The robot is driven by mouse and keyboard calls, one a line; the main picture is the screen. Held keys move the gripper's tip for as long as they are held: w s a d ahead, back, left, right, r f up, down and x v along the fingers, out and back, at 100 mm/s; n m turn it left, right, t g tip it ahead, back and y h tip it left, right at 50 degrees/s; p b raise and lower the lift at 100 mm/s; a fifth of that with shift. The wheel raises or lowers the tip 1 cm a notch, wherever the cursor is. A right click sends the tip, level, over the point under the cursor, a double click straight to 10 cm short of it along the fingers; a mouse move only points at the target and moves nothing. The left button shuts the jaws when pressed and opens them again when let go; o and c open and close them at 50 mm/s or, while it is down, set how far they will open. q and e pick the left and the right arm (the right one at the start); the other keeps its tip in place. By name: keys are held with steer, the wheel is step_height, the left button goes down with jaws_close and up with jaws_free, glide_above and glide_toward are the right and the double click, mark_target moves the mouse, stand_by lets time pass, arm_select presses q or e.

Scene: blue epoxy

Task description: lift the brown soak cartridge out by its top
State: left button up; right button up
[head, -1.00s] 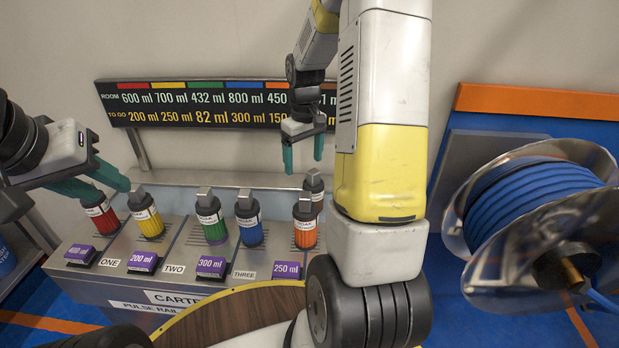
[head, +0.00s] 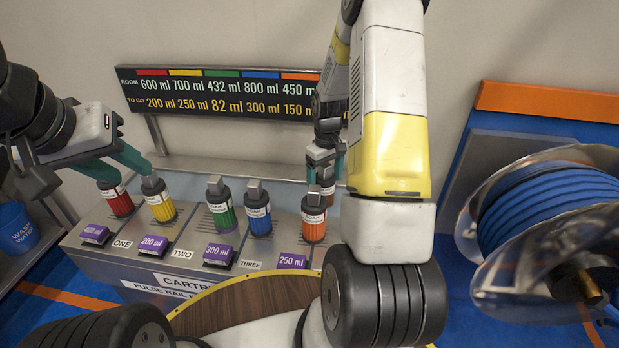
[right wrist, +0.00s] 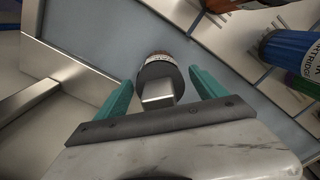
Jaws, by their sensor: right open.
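The cartridge at the back, behind the orange cartridge (head: 314,219), shows only in part under my right gripper (head: 325,172) in the head view. In the right wrist view this cartridge (right wrist: 157,72) has a dark cap, a grey top block and a strip of white label. My left gripper (head: 120,165) is open above the red cartridge (head: 119,203) and the yellow cartridge (head: 160,207).
The green (head: 221,213) and blue (head: 258,220) cartridges stand in the grey rail (head: 190,240). A display board (head: 215,92) hangs behind. A blue hose reel (head: 545,215) is at the right, and a blue bucket (head: 14,230) at the left.

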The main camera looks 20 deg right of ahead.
jaws_close()
steer(key=shift+r, duration=0.1)
stand_by(0.3)
